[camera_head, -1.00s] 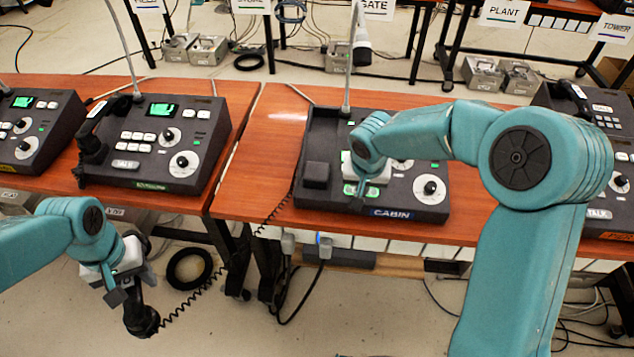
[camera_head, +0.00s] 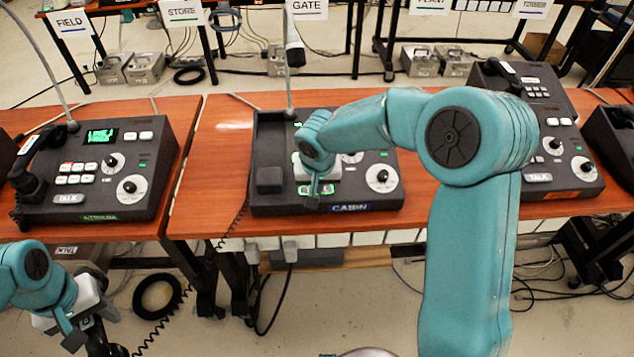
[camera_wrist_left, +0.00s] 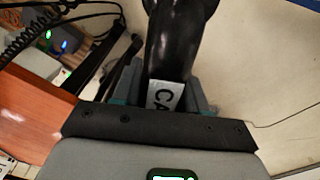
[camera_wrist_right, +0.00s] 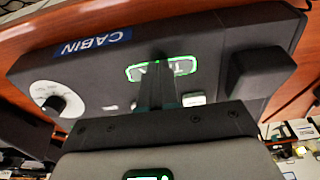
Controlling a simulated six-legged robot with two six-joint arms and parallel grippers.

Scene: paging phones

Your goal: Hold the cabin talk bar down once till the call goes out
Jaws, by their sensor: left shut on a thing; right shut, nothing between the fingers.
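The dark cabin console (camera_head: 262,207) stands on the middle orange table, with a blue CABIN label in front. Its talk bar (camera_wrist_right: 184,66) has a green lit outline. My right gripper (camera_head: 312,198) is shut and empty, pointing down at the bar. In the right wrist view its fingertips (camera_wrist_right: 158,68) overlap the bar and hide its middle; I cannot tell how far it is pressed. My left gripper (camera_head: 75,335) is shut on a black handset (camera_wrist_left: 178,38) with a white label starting "CA". It holds the handset off the console, in front of the tables at lower left.
Another console (camera_head: 95,190) with a lit green screen and its own handset stands on the left table. A third console (camera_head: 545,150) stands at the right. A coiled cord hangs near the left gripper.

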